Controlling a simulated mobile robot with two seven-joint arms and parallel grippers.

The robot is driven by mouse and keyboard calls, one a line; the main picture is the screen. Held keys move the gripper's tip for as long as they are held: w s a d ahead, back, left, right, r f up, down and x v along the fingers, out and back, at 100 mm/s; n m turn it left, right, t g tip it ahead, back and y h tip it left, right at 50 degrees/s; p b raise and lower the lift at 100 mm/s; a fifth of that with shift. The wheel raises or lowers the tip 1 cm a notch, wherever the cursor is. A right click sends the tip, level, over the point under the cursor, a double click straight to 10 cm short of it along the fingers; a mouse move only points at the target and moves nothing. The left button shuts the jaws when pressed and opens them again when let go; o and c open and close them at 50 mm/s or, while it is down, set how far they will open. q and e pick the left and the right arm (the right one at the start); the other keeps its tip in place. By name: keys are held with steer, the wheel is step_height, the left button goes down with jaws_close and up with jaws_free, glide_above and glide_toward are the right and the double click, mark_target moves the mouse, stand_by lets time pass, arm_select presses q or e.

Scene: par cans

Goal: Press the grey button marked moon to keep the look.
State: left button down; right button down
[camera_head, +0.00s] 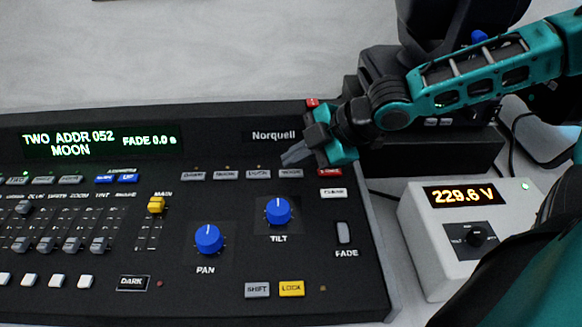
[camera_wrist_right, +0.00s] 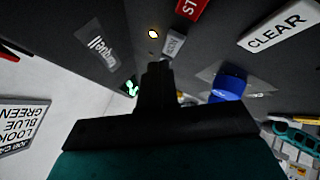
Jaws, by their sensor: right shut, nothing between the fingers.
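The console shows a row of grey buttons in the head view. Their labels are too small to read surely, so I cannot confirm which is marked moon. The rightmost grey button (camera_head: 291,173) lies just below my right fingertips in the picture. My right gripper (camera_head: 290,157) is shut and empty, pointing down-left over the console. In the right wrist view my shut fingertips (camera_wrist_right: 156,66) are close to a grey button (camera_wrist_right: 173,43) with a blurred label; contact cannot be told. The display (camera_head: 102,142) reads "TWO ADDR 052 MOON" and "FADE 0.0 s". My left gripper is not seen.
A red button (camera_head: 331,173) and a white CLEAR button (camera_head: 333,193) sit right of the grey row. The blue TILT knob (camera_head: 278,211) and PAN knob (camera_head: 209,239) stand nearer. A lit lamp (camera_wrist_right: 153,33) is beside the grey button. A voltage box (camera_head: 437,258) stands right.

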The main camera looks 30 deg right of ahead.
mark_target(296, 175)
step_height(296, 175, up, 5)
steer(key=p, duration=0.5)
steer(key=shift+r, duration=0.1)
stand_by(0.7)
steer(key=shift+s, duration=0.1)
